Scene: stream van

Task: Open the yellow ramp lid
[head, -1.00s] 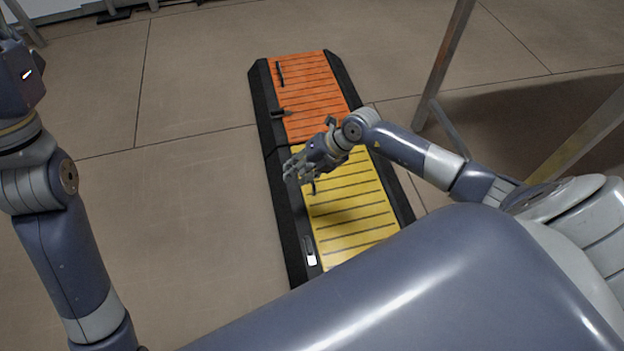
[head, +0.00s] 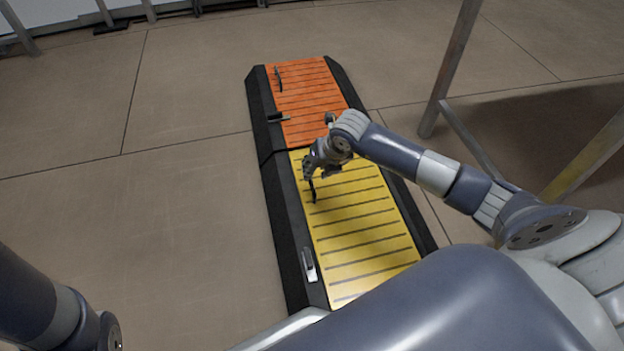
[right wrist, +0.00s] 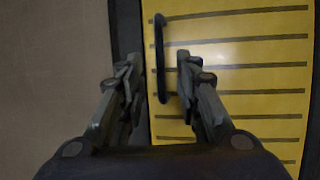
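The yellow ramp lid (head: 355,225) lies flat and closed in the near half of the black-framed ramp, with dark stripes across it. A black handle (right wrist: 160,55) stands on the lid near its left edge; it also shows in the head view (head: 312,191). A metal latch (head: 309,265) sits on the frame at the lid's near left. My right gripper (right wrist: 157,75) is open, with one finger on each side of the handle's lower part as seen from the wrist; I cannot tell whether it touches. My left gripper is out of view.
The orange lid (head: 305,95), with its own handle (head: 278,80) and latch (head: 279,117), lies at the ramp's far half. Metal legs (head: 450,70) stand to the right. The floor left of the ramp is clear.

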